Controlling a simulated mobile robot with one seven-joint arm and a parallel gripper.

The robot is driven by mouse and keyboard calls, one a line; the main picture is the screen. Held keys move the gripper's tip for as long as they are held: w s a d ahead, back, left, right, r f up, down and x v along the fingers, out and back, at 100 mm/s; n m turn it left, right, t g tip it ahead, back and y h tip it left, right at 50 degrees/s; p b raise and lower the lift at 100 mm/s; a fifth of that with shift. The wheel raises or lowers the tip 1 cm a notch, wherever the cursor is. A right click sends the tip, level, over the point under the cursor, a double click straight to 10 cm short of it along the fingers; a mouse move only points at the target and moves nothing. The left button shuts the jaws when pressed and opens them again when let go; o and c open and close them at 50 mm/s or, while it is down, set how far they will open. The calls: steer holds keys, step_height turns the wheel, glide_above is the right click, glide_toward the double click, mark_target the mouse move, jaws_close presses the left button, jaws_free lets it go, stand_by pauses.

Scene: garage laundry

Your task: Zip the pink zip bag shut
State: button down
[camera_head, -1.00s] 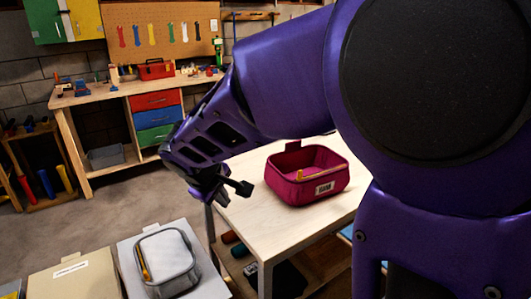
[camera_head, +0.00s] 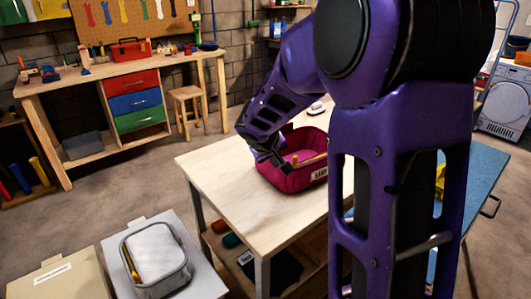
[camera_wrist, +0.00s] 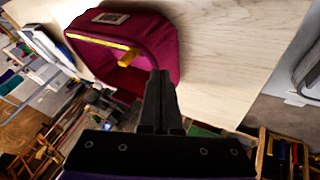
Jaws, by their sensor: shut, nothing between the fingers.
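The pink zip bag (camera_head: 284,179) stands upright on the light wooden table, with its top open. A yellow zip strip with a yellow pull tab (camera_head: 296,160) runs along its rim. The bag also shows in the wrist view (camera_wrist: 160,42), where the yellow pull tab (camera_wrist: 125,60) sticks out near the rim at the left. My gripper (camera_head: 272,160) is at the left side of the bag's opening, partly in front of it. In the wrist view my gripper (camera_wrist: 160,75) is shut and empty, its tips close to the bag's edge.
The wooden table (camera_head: 225,195) has clear room left of the bag. A grey zip bag (camera_head: 157,262) rests on a pale stand at the lower left. A workbench (camera_head: 85,80) with a red toolbox (camera_head: 130,50) stands behind.

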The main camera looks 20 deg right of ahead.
mark_target(295, 161)
steer(key=shift+w+d+f+p, duration=0.2)
steer(key=shift+w+d, duration=0.1)
steer(key=shift+d, duration=0.4)
steer(key=shift+w+d+f+p, duration=0.15)
steer(key=shift+w+d, duration=0.2)
steer(key=shift+d, duration=0.4)
steer(key=shift+w+d+f+p, duration=0.2)
steer(key=shift+w+d, duration=0.1)
steer(key=shift+d, duration=0.4)
